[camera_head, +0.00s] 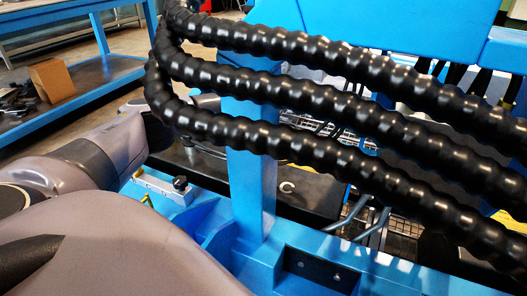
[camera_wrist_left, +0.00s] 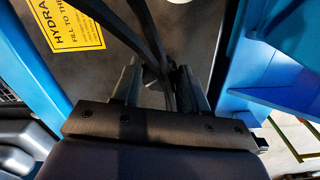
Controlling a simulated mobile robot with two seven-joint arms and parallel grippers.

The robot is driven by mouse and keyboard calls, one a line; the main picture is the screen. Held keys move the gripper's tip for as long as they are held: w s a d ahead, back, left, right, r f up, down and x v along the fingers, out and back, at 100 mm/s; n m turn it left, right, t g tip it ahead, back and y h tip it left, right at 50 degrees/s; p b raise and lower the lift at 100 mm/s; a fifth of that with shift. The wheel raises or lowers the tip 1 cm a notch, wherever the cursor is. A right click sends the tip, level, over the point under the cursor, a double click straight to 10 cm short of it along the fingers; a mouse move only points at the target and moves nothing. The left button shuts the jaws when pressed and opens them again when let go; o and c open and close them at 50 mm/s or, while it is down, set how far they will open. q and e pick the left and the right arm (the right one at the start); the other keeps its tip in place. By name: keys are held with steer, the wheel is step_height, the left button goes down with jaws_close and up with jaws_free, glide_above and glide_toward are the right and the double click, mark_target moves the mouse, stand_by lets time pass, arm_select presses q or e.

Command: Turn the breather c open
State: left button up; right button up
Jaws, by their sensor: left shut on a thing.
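In the left wrist view my left gripper (camera_wrist_left: 160,78) is shut around a small pale grey part (camera_wrist_left: 150,73), probably breather c. Its fingers and dark straps or hoses hide most of it, so how far it is turned cannot be told. The gripper is over a dark surface with a yellow hydraulic label (camera_wrist_left: 72,22). In the head view my left arm comes in from the left and its gripper is hidden behind black hoses. A white letter C (camera_head: 286,187) marks a black top (camera_head: 310,197) below the hoses. My right gripper is not in view.
Thick ribbed black hoses (camera_head: 340,160) cross the head view in front of the black top. A blue post (camera_head: 250,185) and blue frame (camera_head: 400,270) stand close by. A blue bench (camera_head: 90,88) with a cardboard box (camera_head: 51,80) is at the back left.

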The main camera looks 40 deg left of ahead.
arm_select(q)
steer(key=shift+r+n+p, duration=0.2)
steer(key=shift+n+p, duration=0.4)
steer(key=shift+n, duration=0.3)
steer(key=n+p, duration=0.2)
steer(key=n, duration=0.1)
steer(key=shift+w+n, duration=0.1)
steer(key=shift+n, duration=0.3)
steer(key=n+p, duration=0.1)
steer(key=n, duration=0.2)
steer(key=shift+a+n+p, duration=0.1)
steer(key=shift+n+p, duration=0.2)
steer(key=shift+p, duration=0.1)
steer(key=shift+f+n+p, duration=0.1)
steer(key=shift+n+p, duration=0.25)
steer(key=shift+n, duration=0.45)
steer(key=shift+n+p, duration=0.4)
steer(key=shift+n, duration=1.2)
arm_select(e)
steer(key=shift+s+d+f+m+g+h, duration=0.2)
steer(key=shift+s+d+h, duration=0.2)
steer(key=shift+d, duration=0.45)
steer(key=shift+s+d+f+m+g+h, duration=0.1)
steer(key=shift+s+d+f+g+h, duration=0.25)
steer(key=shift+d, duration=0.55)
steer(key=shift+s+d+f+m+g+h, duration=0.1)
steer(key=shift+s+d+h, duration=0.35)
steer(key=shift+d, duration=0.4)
